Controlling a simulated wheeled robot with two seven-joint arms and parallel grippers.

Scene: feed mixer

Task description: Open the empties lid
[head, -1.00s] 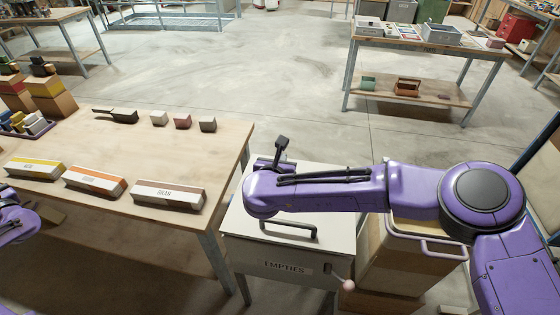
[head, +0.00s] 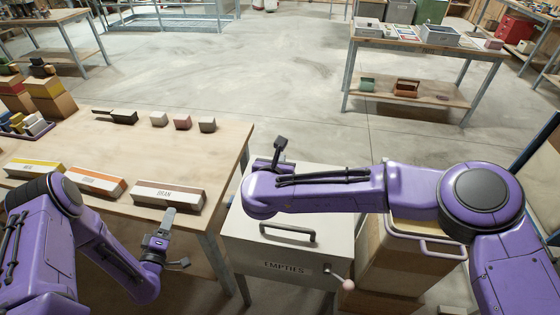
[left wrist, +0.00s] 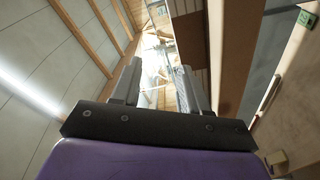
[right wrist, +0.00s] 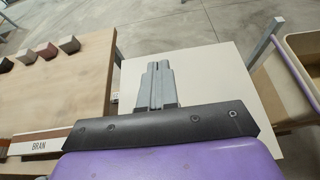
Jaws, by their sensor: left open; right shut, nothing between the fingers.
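The empties bin (head: 284,267) stands right of the workbench, with its name on the front. Its pale lid (head: 340,180) looks shut and has a dark bar handle (head: 288,235). A lever with a pink knob (head: 347,284) sticks out at the front right. My right arm crosses over the lid and hides part of it. My right gripper (right wrist: 158,85) is shut and empty above the lid (right wrist: 215,75) in the right wrist view. My left gripper (head: 175,242) is open and empty by the workbench's front edge, left of the bin; its spread fingers show in the left wrist view (left wrist: 158,88).
The workbench (head: 100,135) holds labelled boxes, including the BRAN box (head: 168,194), and several small blocks. A wooden container with a pale handle (head: 425,240) stands close right of the bin. Open floor lies behind; another table (head: 430,45) stands at the back right.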

